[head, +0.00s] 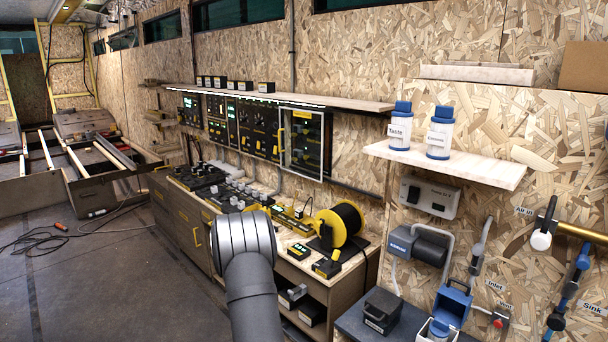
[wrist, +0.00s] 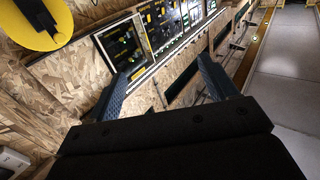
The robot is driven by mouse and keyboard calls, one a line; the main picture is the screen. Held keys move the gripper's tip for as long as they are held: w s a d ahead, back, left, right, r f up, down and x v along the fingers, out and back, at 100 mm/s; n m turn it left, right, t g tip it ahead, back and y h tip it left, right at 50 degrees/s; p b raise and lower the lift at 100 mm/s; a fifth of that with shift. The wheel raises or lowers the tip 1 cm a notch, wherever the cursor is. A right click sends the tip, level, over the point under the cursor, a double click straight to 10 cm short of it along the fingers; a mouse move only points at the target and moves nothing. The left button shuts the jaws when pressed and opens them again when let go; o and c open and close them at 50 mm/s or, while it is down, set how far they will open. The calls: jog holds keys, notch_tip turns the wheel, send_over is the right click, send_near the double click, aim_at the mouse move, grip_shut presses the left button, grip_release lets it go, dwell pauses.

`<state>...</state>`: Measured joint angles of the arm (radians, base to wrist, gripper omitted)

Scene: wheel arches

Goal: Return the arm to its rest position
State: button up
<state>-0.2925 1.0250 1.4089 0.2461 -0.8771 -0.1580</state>
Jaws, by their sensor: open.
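My gripper (wrist: 164,72) shows in the wrist view with its two dark fingers spread wide apart. Nothing is between the fingers, and they touch nothing that I can see. Beyond them are the chipboard wall and the black instrument panels (wrist: 160,25), seen tilted. In the head view a grey rounded link of my arm (head: 248,245) rises at the bottom centre, in front of the workbench (head: 190,225). The gripper itself is not visible in the head view.
A yellow cable reel (head: 340,222) stands on the bench right of my arm. Two blue-capped bottles (head: 399,125) (head: 440,133) stand on a wall shelf (head: 460,165). Blue pump parts (head: 452,303) and pipes are at lower right. The floor (head: 110,285) at left is mostly clear, with a loose cable.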

jog(key=o, duration=0.5)
jog(key=s+d+r+m+g+h, duration=0.1)
jog(key=d+r+m+g+h, duration=0.15)
jog(key=d, duration=1.15)
jog(key=s+d+r+m+g+h, duration=0.15)
jog(key=d+r, duration=0.25)
jog(key=d, duration=0.9)
jog(key=s+d+r+m+g+h, duration=0.2)
jog(key=s+d+m+g, duration=0.15)
jog(key=s+d, duration=0.9)
jog(key=s+d+r+m+g+h, duration=0.2)
jog(key=s+d+r+m+g, duration=0.15)
jog(key=s+d, duration=0.9)
jog(key=shift+n+g, duration=0.4)
jog(key=x, duration=0.4)
jog(key=r+x, duration=0.1)
jog(key=x, duration=0.3)
jog(key=w+d+x, duration=0.1)
jog(key=x, duration=0.4)
jog(key=shift+w+r, duration=0.1)
jog(key=shift+r, duration=0.1)
jog(key=shift+a, duration=0.1)
